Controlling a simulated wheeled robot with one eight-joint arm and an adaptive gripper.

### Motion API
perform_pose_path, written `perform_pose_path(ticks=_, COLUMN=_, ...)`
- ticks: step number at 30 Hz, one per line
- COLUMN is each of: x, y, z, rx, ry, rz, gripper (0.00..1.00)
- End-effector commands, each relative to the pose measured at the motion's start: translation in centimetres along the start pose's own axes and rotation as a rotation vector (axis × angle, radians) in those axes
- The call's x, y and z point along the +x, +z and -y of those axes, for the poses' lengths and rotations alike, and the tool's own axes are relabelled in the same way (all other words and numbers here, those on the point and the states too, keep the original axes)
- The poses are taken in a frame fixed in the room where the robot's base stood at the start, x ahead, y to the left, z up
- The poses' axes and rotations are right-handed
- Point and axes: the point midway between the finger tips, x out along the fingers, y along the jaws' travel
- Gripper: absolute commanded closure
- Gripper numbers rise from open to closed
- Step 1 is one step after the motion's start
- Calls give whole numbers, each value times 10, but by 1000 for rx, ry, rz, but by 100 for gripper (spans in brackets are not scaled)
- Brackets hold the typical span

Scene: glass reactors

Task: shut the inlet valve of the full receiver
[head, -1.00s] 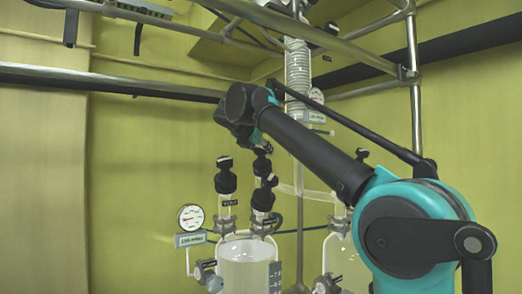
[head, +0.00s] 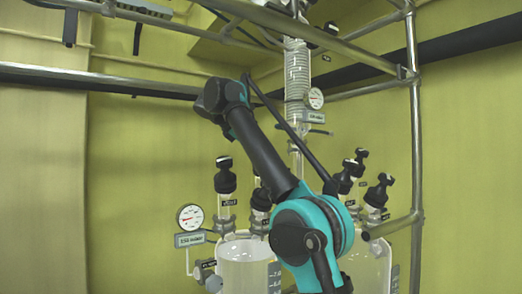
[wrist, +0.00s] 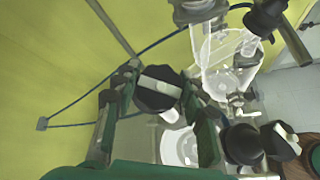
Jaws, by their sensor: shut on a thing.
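The left receiver (head: 243,262) is a glass vessel holding pale, whitish liquid, low in the head view. A black-topped valve (head: 226,180) stands upright above its left side; another valve (head: 260,199) is partly behind my arm. In the wrist view my gripper (wrist: 160,90) is shut on a black valve knob (wrist: 153,98) with a white bar across its top, a finger on each side. Pale glass (wrist: 180,148) shows below the knob. In the head view my gripper is hidden behind my arm, and I cannot tell for certain which valve it holds.
A right-hand glass vessel (head: 372,268) carries more black valves (head: 378,192). A round gauge (head: 190,217) stands at left, another (head: 315,98) beside the coiled condenser (head: 297,75). Metal rails (head: 416,130) frame the right and top. More black knobs (wrist: 243,145) sit close right of my gripper.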

Motion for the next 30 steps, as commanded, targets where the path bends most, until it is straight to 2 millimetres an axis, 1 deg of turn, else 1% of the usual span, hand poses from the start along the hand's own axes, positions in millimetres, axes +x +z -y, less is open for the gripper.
perform_pose_path(ticks=9, x=0, y=-1, z=1, rx=41, ry=-35, rz=-2, gripper=87)
perform_pose_path(ticks=22, x=0, y=-1, z=1, rx=44, ry=-38, rz=-3, gripper=87)
perform_pose_path(ticks=23, x=0, y=-1, z=1, rx=44, ry=-38, rz=-3, gripper=56)
perform_pose_path(ticks=27, x=0, y=-1, z=1, rx=44, ry=-37, rz=-2, gripper=39)
perform_pose_path(ticks=28, x=0, y=-1, z=1, rx=44, ry=-37, rz=-2, gripper=37)
perform_pose_path(ticks=30, x=0, y=0, z=1, rx=44, ry=-36, rz=-2, gripper=37)
